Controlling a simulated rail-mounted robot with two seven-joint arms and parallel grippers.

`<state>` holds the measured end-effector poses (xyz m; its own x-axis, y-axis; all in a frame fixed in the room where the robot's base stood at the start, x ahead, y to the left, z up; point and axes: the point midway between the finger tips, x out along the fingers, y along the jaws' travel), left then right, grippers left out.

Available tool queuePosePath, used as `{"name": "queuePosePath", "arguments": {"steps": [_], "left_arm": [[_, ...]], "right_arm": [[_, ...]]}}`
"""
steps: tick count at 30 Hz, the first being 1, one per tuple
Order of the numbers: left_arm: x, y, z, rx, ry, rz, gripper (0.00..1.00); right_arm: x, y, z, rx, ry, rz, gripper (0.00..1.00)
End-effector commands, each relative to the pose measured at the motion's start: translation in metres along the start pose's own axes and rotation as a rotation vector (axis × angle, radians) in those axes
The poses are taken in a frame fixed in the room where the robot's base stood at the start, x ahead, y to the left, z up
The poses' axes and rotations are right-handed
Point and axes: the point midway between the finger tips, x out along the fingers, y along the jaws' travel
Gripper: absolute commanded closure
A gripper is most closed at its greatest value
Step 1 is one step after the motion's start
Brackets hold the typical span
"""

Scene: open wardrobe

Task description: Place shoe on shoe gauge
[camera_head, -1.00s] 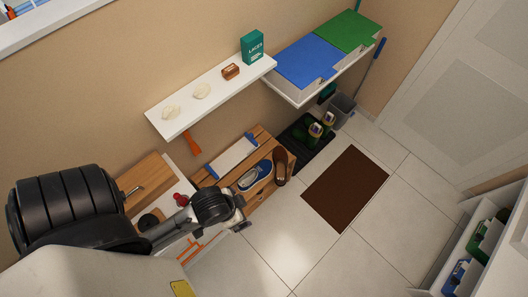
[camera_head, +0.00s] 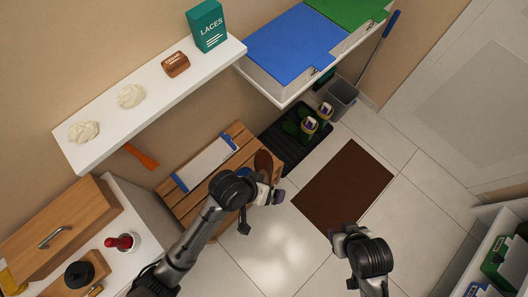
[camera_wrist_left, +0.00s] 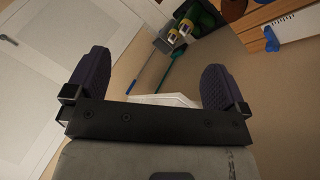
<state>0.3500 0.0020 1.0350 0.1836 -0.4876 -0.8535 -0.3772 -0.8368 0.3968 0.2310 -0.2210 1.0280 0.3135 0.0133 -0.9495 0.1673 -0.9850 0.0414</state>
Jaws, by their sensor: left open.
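The shoe gauge (camera_head: 205,160), a white board with blue ends, lies on the slatted wooden bench (camera_head: 240,136). It also shows at the top right of the left wrist view (camera_wrist_left: 295,26). A brown shoe (camera_head: 264,160) stands on the bench right of the gauge, partly covered by my left gripper.
A white wall shelf (camera_head: 150,105) with a laces box (camera_head: 207,26) overhangs the bench. Boots (camera_head: 308,124) stand on a black tray (camera_head: 284,150) to the right. A brown mat (camera_head: 343,187) lies on the floor. A cabinet with a red-handled item (camera_head: 121,242) is at the left.

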Motion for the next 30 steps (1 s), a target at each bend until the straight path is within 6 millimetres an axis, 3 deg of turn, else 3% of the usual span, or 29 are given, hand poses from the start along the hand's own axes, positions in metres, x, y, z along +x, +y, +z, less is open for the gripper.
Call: {"name": "queuePosePath", "arguments": {"steps": [1,8,15,24,30], "left_arm": [[0.038,-0.006,0.001,0.017,-0.016,0.014,0.00],[0.133,-0.007,-0.006,0.043,-0.128,0.044,0.00],[0.222,-0.040,-0.009,0.016,-0.244,-0.036,0.00],[0.306,-0.120,-0.028,-0.114,-0.318,-0.244,0.00],[0.330,-0.172,-0.048,-0.225,-0.309,-0.371,0.00]], "right_arm": [[0.036,-0.003,0.014,0.002,-0.004,-0.003,0.43],[0.115,-0.008,0.043,0.005,-0.011,-0.008,0.43],[0.197,-0.013,0.069,0.009,-0.010,-0.011,0.43],[0.293,-0.015,0.099,0.007,-0.007,-0.008,0.43],[0.338,-0.015,0.113,0.001,-0.007,-0.003,0.43]]}}
